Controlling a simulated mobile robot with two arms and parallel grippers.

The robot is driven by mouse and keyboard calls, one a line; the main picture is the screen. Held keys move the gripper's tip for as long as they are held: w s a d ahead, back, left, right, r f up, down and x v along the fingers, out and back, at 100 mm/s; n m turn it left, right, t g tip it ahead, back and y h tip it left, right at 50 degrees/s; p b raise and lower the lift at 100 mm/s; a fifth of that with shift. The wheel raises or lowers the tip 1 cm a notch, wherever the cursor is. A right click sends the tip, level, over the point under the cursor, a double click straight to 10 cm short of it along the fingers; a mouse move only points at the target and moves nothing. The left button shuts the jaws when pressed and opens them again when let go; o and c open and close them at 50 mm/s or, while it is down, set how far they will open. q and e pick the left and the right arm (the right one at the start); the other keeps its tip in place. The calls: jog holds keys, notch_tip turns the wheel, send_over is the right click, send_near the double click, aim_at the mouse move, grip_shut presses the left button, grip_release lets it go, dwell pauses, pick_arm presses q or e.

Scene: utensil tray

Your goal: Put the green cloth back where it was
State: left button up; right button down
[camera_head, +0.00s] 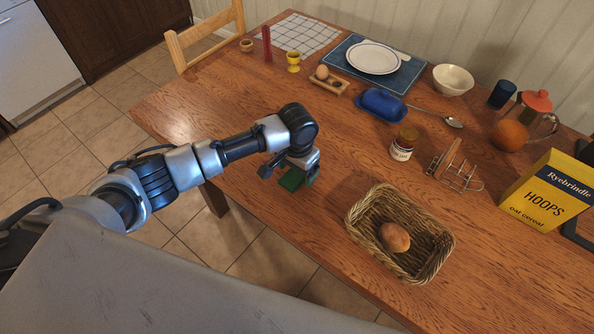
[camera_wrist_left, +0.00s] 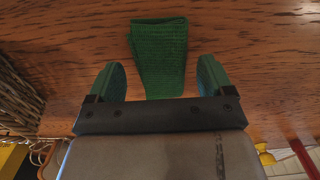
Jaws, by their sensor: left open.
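The green cloth (camera_head: 291,181) is folded and lies on the wooden table near its left front edge, partly hidden under my left gripper (camera_head: 288,174). In the left wrist view the cloth (camera_wrist_left: 158,55) is a narrow folded strip on the wood. There my left gripper (camera_wrist_left: 161,80) is open, with one finger on each side of the cloth's near part. Gaps show between the cloth and both fingers. My right gripper is not in view.
A wicker basket (camera_head: 359,214) holding a bread roll (camera_head: 395,237) stands to the right of the cloth. A jam jar (camera_head: 404,144), toast rack (camera_head: 457,173) and cereal box (camera_head: 546,193) stand farther right. The table (camera_head: 205,112) is clear behind my left gripper.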

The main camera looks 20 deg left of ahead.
pick_arm(q)
notch_tip(320, 180, up, 11)
dwell(0.3)
